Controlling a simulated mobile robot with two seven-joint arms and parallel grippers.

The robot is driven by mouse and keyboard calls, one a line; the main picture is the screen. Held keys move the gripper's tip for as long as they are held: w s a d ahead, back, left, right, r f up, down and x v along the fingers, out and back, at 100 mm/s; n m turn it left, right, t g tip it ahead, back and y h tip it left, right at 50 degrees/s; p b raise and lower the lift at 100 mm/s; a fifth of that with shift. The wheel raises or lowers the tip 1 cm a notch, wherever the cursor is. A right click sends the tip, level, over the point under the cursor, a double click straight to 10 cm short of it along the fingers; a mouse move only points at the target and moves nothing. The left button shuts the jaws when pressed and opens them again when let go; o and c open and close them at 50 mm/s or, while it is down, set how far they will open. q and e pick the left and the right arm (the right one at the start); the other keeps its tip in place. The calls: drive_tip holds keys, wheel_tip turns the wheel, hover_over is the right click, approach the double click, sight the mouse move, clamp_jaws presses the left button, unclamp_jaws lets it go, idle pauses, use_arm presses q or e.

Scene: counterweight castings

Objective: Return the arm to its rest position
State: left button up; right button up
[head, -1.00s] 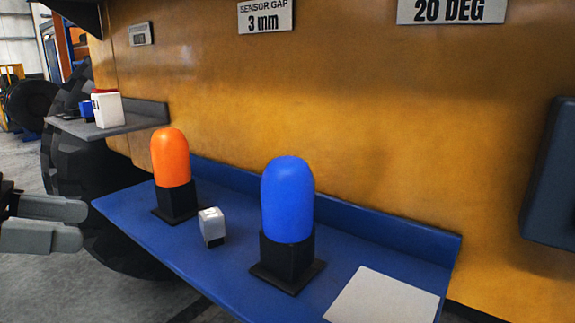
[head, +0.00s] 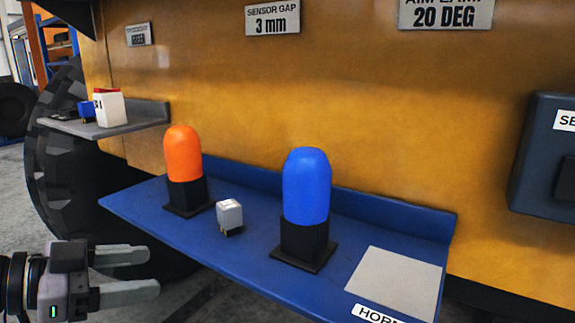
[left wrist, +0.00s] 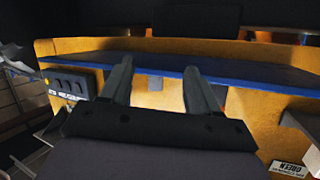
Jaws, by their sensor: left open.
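My left gripper (head: 140,273) is at the lower left of the head view, left of and apart from the blue shelf. Its two grey fingers are parted with nothing between them. In the left wrist view the same open fingers (left wrist: 160,90) point toward a yellow panel with the blue shelf edge (left wrist: 250,74) across it. My right gripper is in neither view.
On the blue shelf (head: 145,205) stand an orange beacon (head: 183,155), a small grey-white block (head: 229,215) and a blue beacon (head: 306,187); a grey plate (head: 397,280) lies at right. A grey side shelf (head: 150,113) holds small items. A dark box (head: 545,150) is mounted at right.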

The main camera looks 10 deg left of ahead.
use_arm(q)
drive_tip(key=d+f+n+t+y, duration=0.2)
drive_tip(key=d+f+n+y, duration=0.25)
drive_tip(key=f, duration=0.95)
drive_tip(key=s+f+n+g+y, duration=0.45)
drive_tip(key=s+f+g, duration=0.45)
drive_tip(key=s+f, duration=0.7)
drive_tip(key=w+d+f+t+h+p, duration=0.1)
drive_tip(key=w+d+f+t+p, duration=0.1)
drive_tip(key=w+f+t, duration=0.3)
drive_tip(key=shift+w+d+m+t+p, duration=0.25)
drive_tip(key=shift+w+m+t, duration=0.2)
drive_tip(key=shift+t, duration=0.65)
